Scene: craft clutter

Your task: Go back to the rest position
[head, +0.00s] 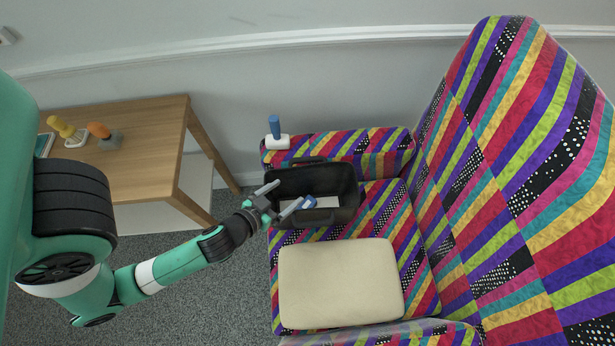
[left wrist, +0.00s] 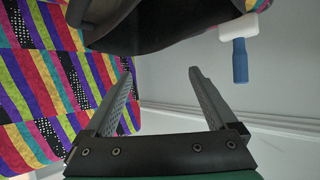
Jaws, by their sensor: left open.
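My left gripper (head: 283,199) is open at the left edge of a black bin (head: 345,213) on the striped sofa. In the left wrist view its two fingers (left wrist: 160,100) stand wide apart with nothing between them. The bin's dark side (left wrist: 150,25) shows beyond the fingertips. A blue and white item (head: 308,202) lies inside the bin, close to the gripper in the head view; I cannot tell whether they touch. My right gripper is not in view.
A blue-handled white tool (head: 276,133) stands on the sofa's armrest (head: 370,148). A cream cushion (head: 340,283) lies on the seat. A wooden table (head: 150,150) at the left holds a yellow-handled tool (head: 62,127) and an orange-handled tool (head: 99,130). Grey carpet lies between.

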